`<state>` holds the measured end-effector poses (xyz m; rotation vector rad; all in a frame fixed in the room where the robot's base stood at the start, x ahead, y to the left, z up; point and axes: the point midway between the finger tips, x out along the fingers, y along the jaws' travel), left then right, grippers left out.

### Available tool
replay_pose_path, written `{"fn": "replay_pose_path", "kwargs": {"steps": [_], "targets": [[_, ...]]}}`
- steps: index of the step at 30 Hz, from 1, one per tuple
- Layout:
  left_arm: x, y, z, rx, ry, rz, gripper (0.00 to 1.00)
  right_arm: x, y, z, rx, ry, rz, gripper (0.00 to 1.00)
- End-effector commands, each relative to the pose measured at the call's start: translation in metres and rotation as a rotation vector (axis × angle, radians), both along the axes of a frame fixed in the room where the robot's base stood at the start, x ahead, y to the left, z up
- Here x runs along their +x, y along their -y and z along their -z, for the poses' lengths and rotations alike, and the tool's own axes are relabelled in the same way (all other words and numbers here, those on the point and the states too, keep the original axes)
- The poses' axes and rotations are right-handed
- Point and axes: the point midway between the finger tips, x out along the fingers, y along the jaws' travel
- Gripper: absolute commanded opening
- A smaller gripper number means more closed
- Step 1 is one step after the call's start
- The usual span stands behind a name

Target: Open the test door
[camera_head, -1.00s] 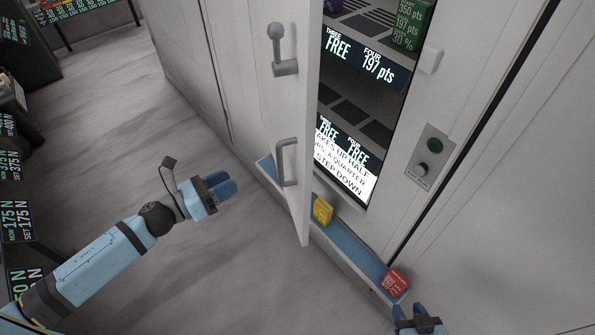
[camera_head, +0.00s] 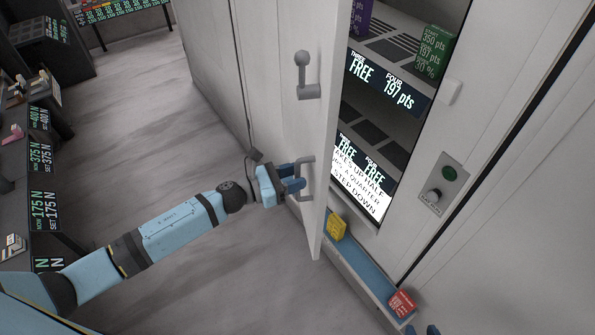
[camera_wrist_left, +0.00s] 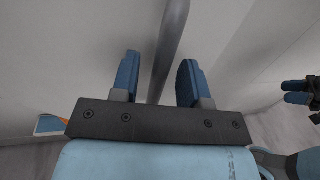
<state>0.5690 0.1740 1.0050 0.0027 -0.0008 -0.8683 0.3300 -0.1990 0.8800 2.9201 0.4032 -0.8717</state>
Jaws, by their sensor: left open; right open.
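The white test door (camera_head: 318,150) stands swung out from the cabinet, its edge toward me, with the lit interior showing to its right. On its face are a grey lever (camera_head: 306,75) above and a grey D-shaped pull handle (camera_head: 307,180) below. My left gripper (camera_head: 298,178) is open at the pull handle. In the left wrist view, the handle bar (camera_wrist_left: 170,45) runs between the two open blue fingers (camera_wrist_left: 158,80), with gaps at both sides. My right gripper (camera_head: 424,331) is open, just showing at the bottom edge of the head view.
A blue ledge (camera_head: 365,272) below the opening bears a yellow box (camera_head: 336,226) and a red box (camera_head: 401,303). A panel with a green button and knob (camera_head: 441,184) is on the right wall. Dark stands with signs (camera_head: 42,190) line the left. The floor between is clear.

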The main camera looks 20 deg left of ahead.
Motion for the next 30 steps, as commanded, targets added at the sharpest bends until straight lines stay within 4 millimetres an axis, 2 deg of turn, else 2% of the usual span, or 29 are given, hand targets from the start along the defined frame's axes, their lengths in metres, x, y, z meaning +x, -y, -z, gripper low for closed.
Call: {"fn": "replay_pose_path", "kwargs": {"steps": [4, 12, 13, 18, 25, 30], "targets": [[0.005, 0.007, 0.000, -0.001, -0.001, 0.001, 0.41, -0.002, 0.000, 0.000, -0.001, -0.006, 0.000, 0.41], [0.006, 0.008, 0.000, -0.001, -0.001, 0.000, 0.41, -0.002, -0.002, 0.000, 0.002, -0.007, 0.000, 0.41], [0.006, 0.008, 0.000, -0.001, -0.001, 0.000, 0.37, -0.002, -0.002, -0.001, 0.002, -0.006, 0.000, 0.41], [0.006, 0.008, 0.000, -0.001, -0.002, 0.000, 0.00, -0.002, -0.003, -0.003, 0.003, -0.003, -0.001, 0.41], [0.005, 0.003, 0.002, -0.001, -0.001, 0.006, 0.00, -0.002, -0.003, -0.001, 0.006, -0.001, -0.001, 0.41], [-0.007, -0.031, 0.009, 0.001, 0.001, 0.059, 0.00, -0.002, -0.004, 0.020, 0.008, -0.003, -0.003, 0.41]]}}
